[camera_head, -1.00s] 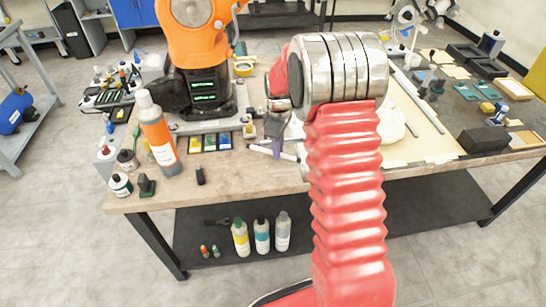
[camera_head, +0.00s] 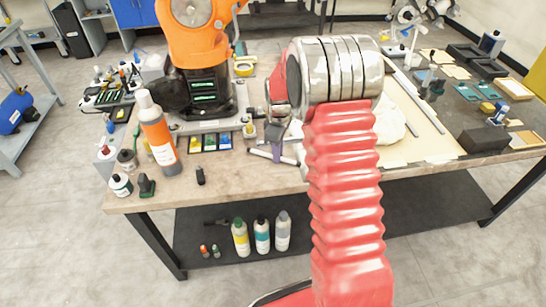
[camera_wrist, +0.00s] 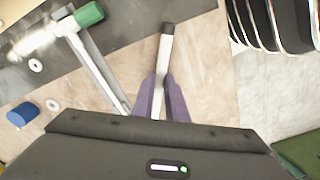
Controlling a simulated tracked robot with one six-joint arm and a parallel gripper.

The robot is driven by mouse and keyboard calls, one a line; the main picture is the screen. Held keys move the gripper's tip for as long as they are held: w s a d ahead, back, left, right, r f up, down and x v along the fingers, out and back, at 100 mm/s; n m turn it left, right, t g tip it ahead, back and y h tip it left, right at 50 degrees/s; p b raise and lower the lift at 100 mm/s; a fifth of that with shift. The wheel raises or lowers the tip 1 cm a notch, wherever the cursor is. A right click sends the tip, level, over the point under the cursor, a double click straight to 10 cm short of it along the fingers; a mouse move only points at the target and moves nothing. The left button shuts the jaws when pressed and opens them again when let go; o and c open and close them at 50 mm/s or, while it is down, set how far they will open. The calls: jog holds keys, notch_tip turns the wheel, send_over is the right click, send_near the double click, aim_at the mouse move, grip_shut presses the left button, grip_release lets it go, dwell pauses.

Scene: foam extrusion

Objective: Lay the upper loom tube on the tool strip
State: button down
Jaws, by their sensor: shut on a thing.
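My gripper (camera_wrist: 160,98) has two purple fingers, shut on a thin pale tube (camera_wrist: 166,55) with a dark end. In the wrist view the tube runs up and away from between the fingers. In the head view my gripper (camera_head: 277,149) is above the front part of the bench, and the pale tube (camera_head: 287,160) shows at its fingertips. Whether the tube touches the bench top is not clear. I cannot tell for sure which surface is the tool strip; a dark grey flat surface (camera_wrist: 120,38) lies at the upper left of the wrist view.
The wooden bench top (camera_head: 240,175) has free room near its front edge. An orange robot arm (camera_head: 195,35) stands behind. A tall orange-labelled bottle (camera_head: 157,135) stands left of small coloured trays (camera_head: 210,142). A silver rod with a green end (camera_wrist: 90,60) lies left of my fingers.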

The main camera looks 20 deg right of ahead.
jog(key=c, duration=1.7)
grip_release()
notch_tip(320, 180, up, 14)
jog(key=shift+f, duration=0.15)
jog(key=shift+m, duration=0.3)
